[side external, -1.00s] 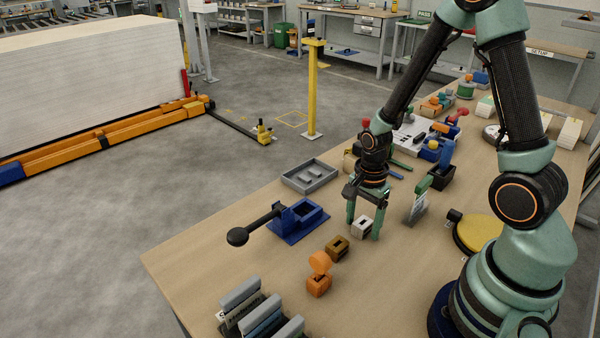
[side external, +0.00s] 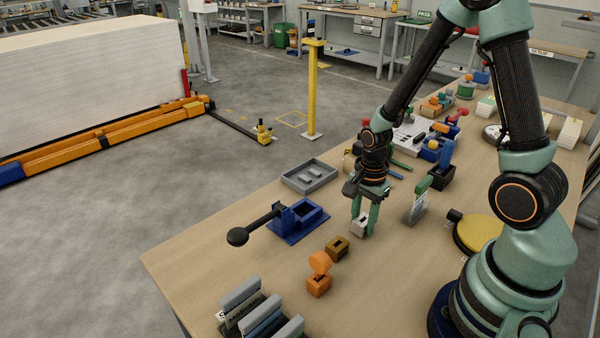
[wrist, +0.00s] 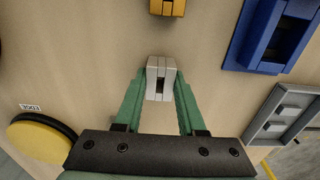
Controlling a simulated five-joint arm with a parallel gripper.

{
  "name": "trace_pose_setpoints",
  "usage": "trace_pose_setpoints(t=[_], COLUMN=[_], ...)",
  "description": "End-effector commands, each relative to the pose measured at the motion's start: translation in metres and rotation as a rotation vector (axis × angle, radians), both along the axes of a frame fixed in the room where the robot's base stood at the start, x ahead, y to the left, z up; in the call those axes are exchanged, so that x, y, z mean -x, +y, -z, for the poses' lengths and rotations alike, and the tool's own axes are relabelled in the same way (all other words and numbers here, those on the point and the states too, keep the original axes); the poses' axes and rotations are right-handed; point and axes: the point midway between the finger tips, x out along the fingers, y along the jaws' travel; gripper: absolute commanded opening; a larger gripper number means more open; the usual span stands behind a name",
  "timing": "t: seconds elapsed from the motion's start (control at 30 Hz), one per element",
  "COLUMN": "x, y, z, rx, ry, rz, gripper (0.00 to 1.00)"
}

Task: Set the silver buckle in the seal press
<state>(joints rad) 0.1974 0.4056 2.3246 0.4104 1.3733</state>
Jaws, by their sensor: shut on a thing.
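The silver buckle (side external: 360,224) is a small pale block with a dark slot, standing on the wooden table. It also shows in the wrist view (wrist: 161,70), between the fingertips. My gripper (side external: 364,222) points down with its green fingers shut on the buckle's two sides. The fingers also show in the wrist view (wrist: 160,88). The seal press (side external: 302,215) is blue, with an open rectangular pocket and a black lever ending in a round knob. It stands left of my gripper in the side view, and partly shows at the upper right in the wrist view (wrist: 262,38).
A brass block (side external: 337,248) and an orange piece (side external: 319,284) stand in front of the buckle. A grey tray (side external: 310,186) lies behind the press. A grey stand with a green top (side external: 416,206) is close on the right. The table between buckle and press is clear.

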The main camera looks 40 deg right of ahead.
Motion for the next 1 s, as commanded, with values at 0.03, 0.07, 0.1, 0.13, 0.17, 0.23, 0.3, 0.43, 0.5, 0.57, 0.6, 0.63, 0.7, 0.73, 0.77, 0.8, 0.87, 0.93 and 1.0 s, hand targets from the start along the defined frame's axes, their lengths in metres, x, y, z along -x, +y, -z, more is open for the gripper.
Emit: trace_pose_setpoints(t=[0.03, 0.07, 0.1, 0.13, 0.17, 0.23, 0.3, 0.43, 0.5, 0.57, 0.6, 0.63, 0.7, 0.73, 0.77, 0.8, 0.87, 0.93, 1.0], x=[-0.001, -0.001, -0.001, -0.001, -0.001, -0.002, -0.001, -0.001, -0.001, -0.002, -0.001, -0.001, -0.001, -0.001, -0.001, 0.0, -0.001, 0.0, -0.001], y=[0.0, 0.0, 0.0, 0.0, 0.0, 0.0, 0.0, 0.0, 0.0, 0.0, 0.0, 0.0, 0.0, 0.0, 0.0, 0.0, 0.0, 0.0, 0.0], z=[-0.005, -0.008, -0.013, -0.017, -0.022, -0.037, -0.053, -0.087, -0.105, -0.121, -0.131, -0.139, -0.153, -0.159, -0.164, -0.17, -0.178, -0.185, -0.188], rx=[0.001, 0.001, 0.001, 0.001, 0.001, 0.002, 0.002, 0.002, 0.002, 0.002, 0.002, 0.002, 0.002, 0.001, 0.001, 0.001, 0.001, 0.001, 0.0], ry=[-0.003, -0.004, -0.005, -0.005, -0.006, -0.008, -0.009, -0.01, -0.01, -0.01, -0.01, -0.01, -0.008, -0.006, -0.006, -0.005, -0.004, -0.003, -0.001], rz=[0.0, 0.0, 0.0, 0.0, 0.0, 0.0, 0.0, 0.0, 0.0, 0.0, 0.0, 0.0, 0.0, 0.0, 0.0, 0.0, 0.0, 0.0, 0.0], gripper=[0.0, 0.0, 0.0, 0.0, 0.0, 0.0, 0.0, 0.0, 0.0, 0.0, 0.0, 0.0, 0.0, 0.0, 0.0, 0.0, 0.0, 0.0, 0.0])
